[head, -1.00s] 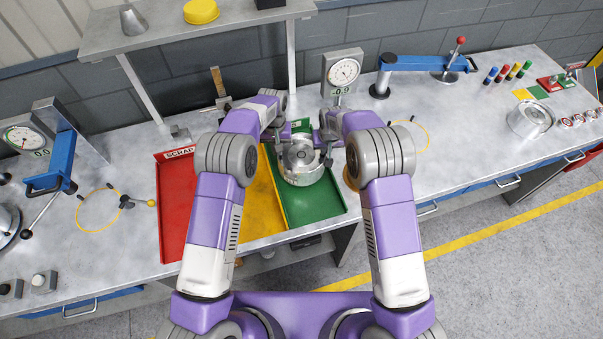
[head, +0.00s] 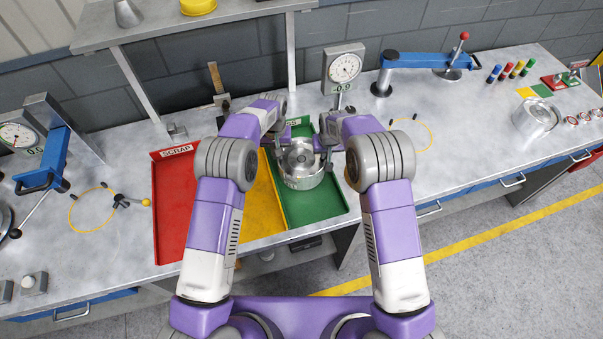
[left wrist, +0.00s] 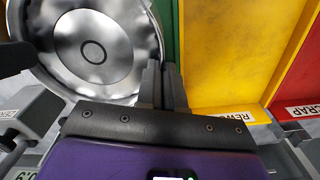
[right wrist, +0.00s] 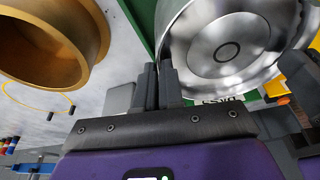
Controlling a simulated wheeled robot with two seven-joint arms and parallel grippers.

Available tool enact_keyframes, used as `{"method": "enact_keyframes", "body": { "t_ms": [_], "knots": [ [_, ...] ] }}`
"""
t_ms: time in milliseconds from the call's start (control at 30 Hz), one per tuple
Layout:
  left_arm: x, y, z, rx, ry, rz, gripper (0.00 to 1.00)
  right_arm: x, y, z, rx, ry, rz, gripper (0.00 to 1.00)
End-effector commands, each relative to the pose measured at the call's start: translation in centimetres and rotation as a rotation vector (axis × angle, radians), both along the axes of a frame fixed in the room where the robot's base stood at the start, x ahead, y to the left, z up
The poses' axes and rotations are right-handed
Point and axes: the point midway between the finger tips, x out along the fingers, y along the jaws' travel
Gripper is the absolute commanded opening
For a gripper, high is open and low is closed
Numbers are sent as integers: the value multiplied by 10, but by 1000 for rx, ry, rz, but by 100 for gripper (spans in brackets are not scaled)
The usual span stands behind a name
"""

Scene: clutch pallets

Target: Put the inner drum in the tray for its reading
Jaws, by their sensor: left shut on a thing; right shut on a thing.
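The inner drum (head: 303,181) is a shiny silver metal cylinder with an open, dished top. It is over the green tray (head: 322,206), and I cannot tell whether it touches the tray floor. My left gripper (head: 281,155) is shut on its left side and my right gripper (head: 327,153) on its right side. In the left wrist view the closed fingers (left wrist: 163,86) are at the rim of the drum (left wrist: 90,50). In the right wrist view the closed fingers (right wrist: 158,86) are at the rim of the drum (right wrist: 225,50). My wrists partly hide the tray's back.
A yellow tray (head: 256,215) and a red tray labelled SCRAP (head: 172,215) lie left of the green one. A dial gauge (head: 344,68) stands behind. A gold ring (right wrist: 85,45) sits beside the green tray. Another silver drum (head: 537,118) stands far right.

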Motion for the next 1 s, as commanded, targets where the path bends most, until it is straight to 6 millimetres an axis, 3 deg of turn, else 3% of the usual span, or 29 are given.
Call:
{"method": "enact_keyframes", "body": {
  "t_ms": [133, 200, 333, 667, 767, 1000],
  "knots": [
    [2, -1, -4, -3, -7, 3, 0, 3, 1, -3, 5, -10, -2, 0],
    [0, 0, -6, -1, 0, 3, 15, 0, 0, -6, 2, 0, -3, 15],
    [0, 0, -5, -1, 0, 2, 32, 0, 0, -5, 1, 0, -2, 33],
    [0, 0, -2, -1, -1, 0, 32, 0, 0, -5, 0, 0, 0, 33],
    [1, 0, 10, -1, -2, 0, 32, 0, 0, -6, 0, 0, 0, 33],
    [1, -1, 60, -3, -5, 1, 32, 0, 0, -6, 0, 0, 0, 33]
  ]
}}
